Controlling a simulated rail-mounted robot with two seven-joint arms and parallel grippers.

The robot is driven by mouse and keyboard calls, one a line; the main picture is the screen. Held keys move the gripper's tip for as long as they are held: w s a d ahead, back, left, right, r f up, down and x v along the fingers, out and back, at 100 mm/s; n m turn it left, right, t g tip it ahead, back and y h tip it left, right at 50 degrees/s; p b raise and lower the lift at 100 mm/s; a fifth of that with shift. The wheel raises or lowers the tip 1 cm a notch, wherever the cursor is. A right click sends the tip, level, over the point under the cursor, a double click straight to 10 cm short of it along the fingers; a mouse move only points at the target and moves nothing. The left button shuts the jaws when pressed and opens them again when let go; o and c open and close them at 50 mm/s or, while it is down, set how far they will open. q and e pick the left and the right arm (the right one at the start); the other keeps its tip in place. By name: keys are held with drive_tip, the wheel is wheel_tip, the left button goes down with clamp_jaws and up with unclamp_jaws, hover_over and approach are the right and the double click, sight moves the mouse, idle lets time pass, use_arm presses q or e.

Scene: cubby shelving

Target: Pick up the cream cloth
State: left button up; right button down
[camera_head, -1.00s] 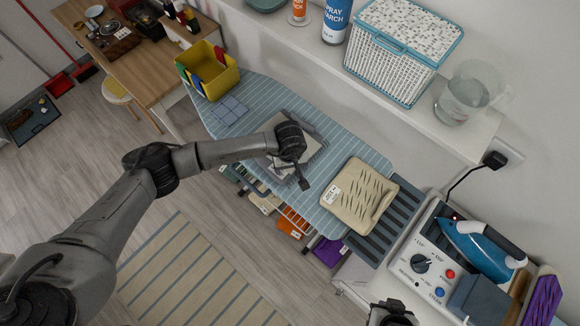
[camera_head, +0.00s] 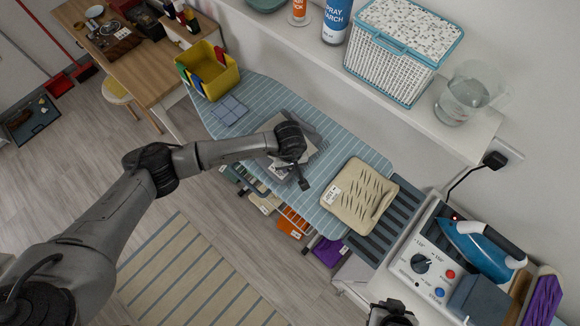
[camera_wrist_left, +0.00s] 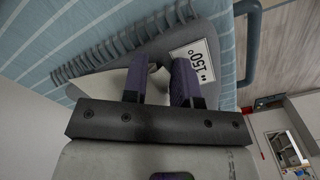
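A folded cream cloth (camera_head: 352,190) with dark dashes and a white tag lies on the blue striped ironing board (camera_head: 345,142), right of my left gripper. My left gripper (camera_head: 283,172) is low over a different, greyish folded cloth (camera_head: 313,135). In the left wrist view, my left gripper (camera_wrist_left: 160,80) has its two fingers apart over this grey cloth (camera_wrist_left: 120,65), which has ruffled edges and a "150°" tag. I see nothing clamped between the fingers; whether they touch the cloth is unclear.
A yellow bin (camera_head: 212,72) and a blue checked cloth (camera_head: 229,110) are at the board's far left end. A blue iron (camera_head: 475,247) stands on its station at right. A shelf above holds a woven basket (camera_head: 402,50) and a clear jug (camera_head: 465,97).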

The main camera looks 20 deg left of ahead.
use_arm(q)
drive_tip(key=shift+f, duration=0.1)
drive_tip(key=c, duration=0.3)
drive_tip(key=shift+c, duration=0.7)
wheel_tip(320, 180, up, 11)
drive_tip(key=p, duration=0.6)
drive_tip(key=shift+r+p, duration=0.2)
drive_tip(key=shift+p, duration=0.1)
clamp_jaws()
drive_tip(key=shift+r, duration=0.35)
wheel_tip(320, 180, up, 9)
drive_tip(key=p, duration=0.3)
drive_tip(key=shift+p, duration=0.35)
